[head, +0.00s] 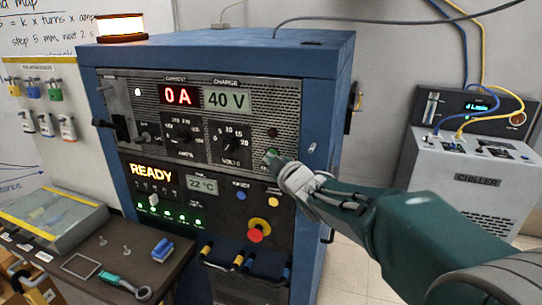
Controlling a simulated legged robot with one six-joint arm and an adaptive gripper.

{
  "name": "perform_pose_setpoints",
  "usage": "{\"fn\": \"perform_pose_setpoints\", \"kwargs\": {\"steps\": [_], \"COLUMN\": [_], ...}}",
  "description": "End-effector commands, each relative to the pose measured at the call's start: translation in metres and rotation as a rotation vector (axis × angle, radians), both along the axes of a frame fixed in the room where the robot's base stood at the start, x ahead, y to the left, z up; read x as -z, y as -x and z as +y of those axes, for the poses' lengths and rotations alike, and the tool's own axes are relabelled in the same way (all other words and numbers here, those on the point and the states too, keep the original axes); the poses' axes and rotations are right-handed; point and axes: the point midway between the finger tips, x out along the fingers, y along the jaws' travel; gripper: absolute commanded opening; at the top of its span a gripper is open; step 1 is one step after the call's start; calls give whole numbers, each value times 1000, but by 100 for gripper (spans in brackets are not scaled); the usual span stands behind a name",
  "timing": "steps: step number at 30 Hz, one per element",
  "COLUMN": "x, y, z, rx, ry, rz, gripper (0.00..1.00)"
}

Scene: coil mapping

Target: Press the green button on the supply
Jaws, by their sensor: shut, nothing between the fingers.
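The supply (212,55) is a blue cabinet with a grey mesh front panel. Its displays read 0 A, 40 V and READY. A small green button (270,153) shows at the lower right of the upper panel, beside the voltage knob and below a dark red lamp. My arm reaches in from the right, and my gripper (281,166) is shut and empty, its tip at the green button. The tip partly covers the button. I cannot tell whether they touch or whether the button is pressed in.
A lit beacon (121,27) stands on the cabinet. A chiller (468,170) stands right, behind my arm. A bench with tools (60,255) is at lower left.

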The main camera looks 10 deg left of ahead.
Motion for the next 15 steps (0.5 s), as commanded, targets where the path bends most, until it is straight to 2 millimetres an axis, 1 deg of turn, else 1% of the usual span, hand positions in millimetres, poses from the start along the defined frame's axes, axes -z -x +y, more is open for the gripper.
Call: {"fn": "perform_pose_setpoints", "kwargs": {"steps": [8,15], "x": [0,0], "y": [0,10], "z": [0,1], "rx": [1,0], "ry": [0,0], "rz": [0,0], "gripper": [0,0]}}
